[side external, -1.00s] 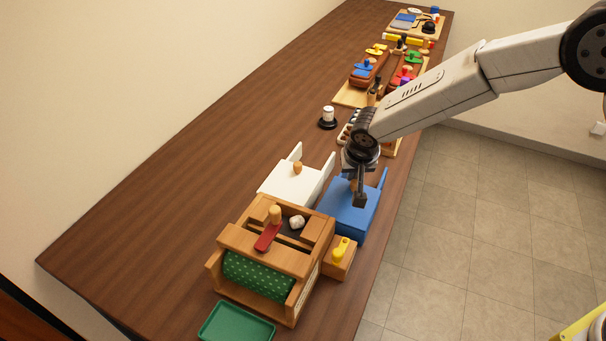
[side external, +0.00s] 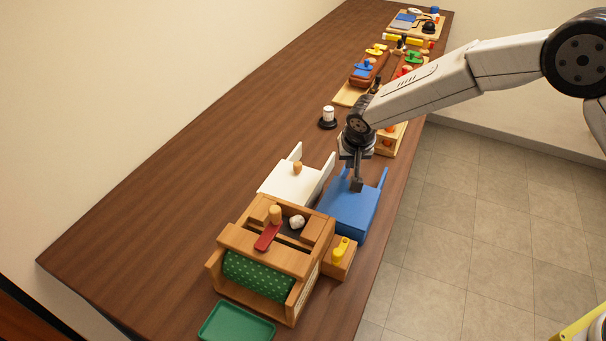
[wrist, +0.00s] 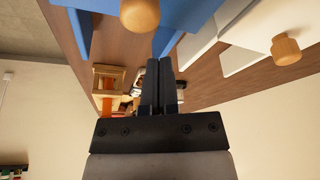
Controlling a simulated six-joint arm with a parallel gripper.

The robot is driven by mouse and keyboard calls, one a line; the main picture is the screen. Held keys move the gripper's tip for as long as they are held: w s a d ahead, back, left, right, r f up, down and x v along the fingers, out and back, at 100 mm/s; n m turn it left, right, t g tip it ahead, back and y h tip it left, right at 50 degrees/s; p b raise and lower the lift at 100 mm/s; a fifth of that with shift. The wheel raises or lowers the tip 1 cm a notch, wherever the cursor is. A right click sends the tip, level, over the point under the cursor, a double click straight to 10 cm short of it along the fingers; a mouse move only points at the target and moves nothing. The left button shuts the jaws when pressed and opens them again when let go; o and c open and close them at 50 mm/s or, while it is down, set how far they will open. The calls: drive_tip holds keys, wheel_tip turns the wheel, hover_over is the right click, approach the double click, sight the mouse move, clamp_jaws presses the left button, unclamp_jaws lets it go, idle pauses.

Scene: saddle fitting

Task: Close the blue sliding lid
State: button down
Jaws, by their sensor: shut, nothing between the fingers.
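The blue sliding lid (side external: 346,215) lies at the far right side of the wooden box (side external: 262,262), near the table's right edge. Two upright blue rails stand at its far end. My gripper (side external: 357,187) is shut and empty, pointing down over the far part of the lid; I cannot tell if it touches. The lid's wooden knob (wrist: 140,12) shows at the top of the wrist view, apart from my fingers (wrist: 161,75). In the side view my gripper hides the knob.
A white lid (side external: 285,183) with a wooden knob (side external: 297,167) sits just left of the blue one. A yellow lever (side external: 342,248) on a wooden block is near its front. A green tray (side external: 237,322) lies in front. Bare table (side external: 190,150) spreads left.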

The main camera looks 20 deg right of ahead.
drive_tip(key=v, duration=1)
drive_tip(key=s+d+f+n, duration=0.1)
drive_tip(key=s+d, duration=0.7)
drive_tip(key=s, duration=0.4)
drive_tip(key=s+d+f+n+g+y, duration=0.1)
drive_tip(key=s+d+n, duration=0.1)
drive_tip(key=s+d, duration=0.7)
drive_tip(key=s, duration=0.3)
drive_tip(key=shift+n, duration=0.3)
